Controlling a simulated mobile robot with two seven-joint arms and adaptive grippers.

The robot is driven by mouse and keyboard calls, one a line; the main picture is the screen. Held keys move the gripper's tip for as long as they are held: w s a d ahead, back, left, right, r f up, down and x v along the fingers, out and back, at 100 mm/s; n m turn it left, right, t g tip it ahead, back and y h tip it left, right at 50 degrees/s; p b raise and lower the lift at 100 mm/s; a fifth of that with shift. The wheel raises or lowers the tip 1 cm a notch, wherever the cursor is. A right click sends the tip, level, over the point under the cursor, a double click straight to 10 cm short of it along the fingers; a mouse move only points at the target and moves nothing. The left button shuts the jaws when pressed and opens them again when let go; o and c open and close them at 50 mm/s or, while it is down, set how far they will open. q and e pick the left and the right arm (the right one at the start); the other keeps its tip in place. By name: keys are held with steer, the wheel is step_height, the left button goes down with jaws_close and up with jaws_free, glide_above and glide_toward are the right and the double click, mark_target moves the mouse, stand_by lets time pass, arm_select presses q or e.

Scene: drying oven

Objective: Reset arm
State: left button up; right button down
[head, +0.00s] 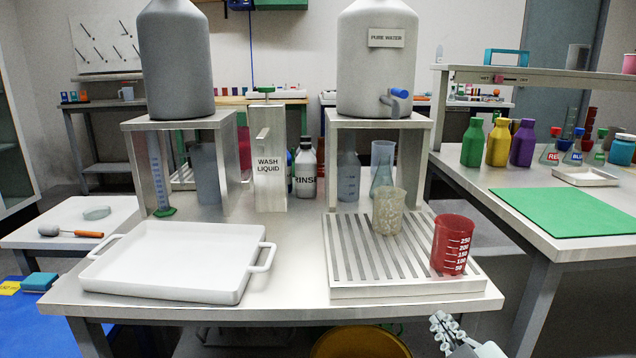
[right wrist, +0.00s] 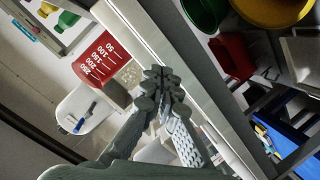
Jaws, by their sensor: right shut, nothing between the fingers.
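My right gripper (head: 446,332) is at the lower right of the head view, in front of the table's front edge and below the table top. In the right wrist view its fingers (right wrist: 160,85) are closed together with nothing between them. A red beaker (head: 453,244) stands upright on the right front of the slatted drying rack (head: 345,290), apart from the gripper. It also shows in the right wrist view (right wrist: 100,60). My left gripper is not in view.
A white tray (head: 170,262) lies on the table's left. A speckled beaker (head: 389,211) stands on the rack. Large grey tanks (head: 176,60) stand on raised stands behind. A side table with a green mat (head: 565,210) is at the right. A yellow bin (head: 360,343) is below the table.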

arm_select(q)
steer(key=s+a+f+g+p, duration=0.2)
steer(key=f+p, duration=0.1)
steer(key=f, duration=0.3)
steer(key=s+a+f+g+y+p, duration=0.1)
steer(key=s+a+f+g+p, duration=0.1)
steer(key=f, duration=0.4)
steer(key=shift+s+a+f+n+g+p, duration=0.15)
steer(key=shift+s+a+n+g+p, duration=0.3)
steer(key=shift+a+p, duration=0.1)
arm_select(e)
steer(key=s+d+f+m+g, duration=0.2)
steer(key=s+f+g, duration=0.2)
steer(key=f, duration=0.5)
steer(key=s+d+f+m+g+h, duration=0.1)
steer(key=s+d+f+m+g, duration=0.1)
steer(key=s+f, duration=0.6)
steer(key=s+d+f+m+g, duration=0.2)
steer(key=s+f+g, duration=0.4)
steer(key=f, duration=0.5)
steer(key=shift+s+d, duration=0.6)
steer(key=shift+d, duration=0.05)
